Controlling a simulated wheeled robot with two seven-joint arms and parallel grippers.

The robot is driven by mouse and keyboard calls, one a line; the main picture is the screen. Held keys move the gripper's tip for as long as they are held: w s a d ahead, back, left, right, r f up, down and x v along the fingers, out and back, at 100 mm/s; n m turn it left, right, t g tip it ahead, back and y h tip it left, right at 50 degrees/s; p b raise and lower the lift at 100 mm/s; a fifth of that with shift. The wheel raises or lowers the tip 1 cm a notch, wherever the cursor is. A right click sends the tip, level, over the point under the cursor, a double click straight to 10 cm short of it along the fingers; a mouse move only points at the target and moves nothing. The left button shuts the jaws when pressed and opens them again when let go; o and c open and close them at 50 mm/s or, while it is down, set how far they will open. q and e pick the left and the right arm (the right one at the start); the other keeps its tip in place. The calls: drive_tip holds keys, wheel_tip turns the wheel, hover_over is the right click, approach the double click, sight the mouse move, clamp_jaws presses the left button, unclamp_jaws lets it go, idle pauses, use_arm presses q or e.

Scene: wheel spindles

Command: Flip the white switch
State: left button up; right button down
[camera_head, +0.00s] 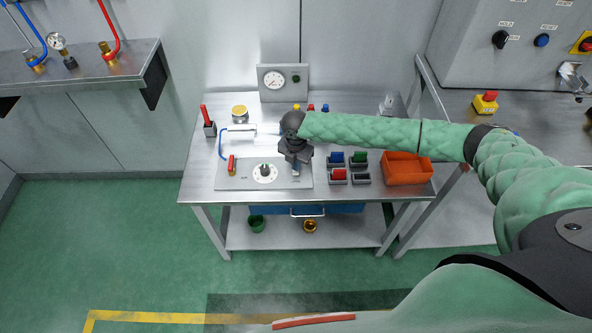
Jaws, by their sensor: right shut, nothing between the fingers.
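My right gripper (296,163) is dark and points down over the right part of a pale panel (232,177) on the steel table. It is shut and holds nothing. A small pale piece (295,173) shows right at its fingertips; I cannot tell whether it is a switch or whether they touch. Another small whitish, switch-like thing (387,103) stands at the table's back right, apart from the gripper; its lever position is too small to tell. My left gripper is not in view.
Coloured rocker switches (338,175) stand right of the gripper, beside an orange bin (404,168). A red lever (206,120) stands at the left. A gauge box (283,82) is at the back. My right forearm covers part of the table's back right.

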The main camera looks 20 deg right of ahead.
drive_tip(key=shift+f+b, duration=0.35)
drive_tip(key=shift+f, duration=0.65)
idle(0.8)
wheel_tip(320, 180, up, 7)
drive_tip(key=p, duration=0.5)
drive_tip(key=shift+p, duration=0.35)
drive_tip(key=shift+a, duration=0.1)
idle(0.5)
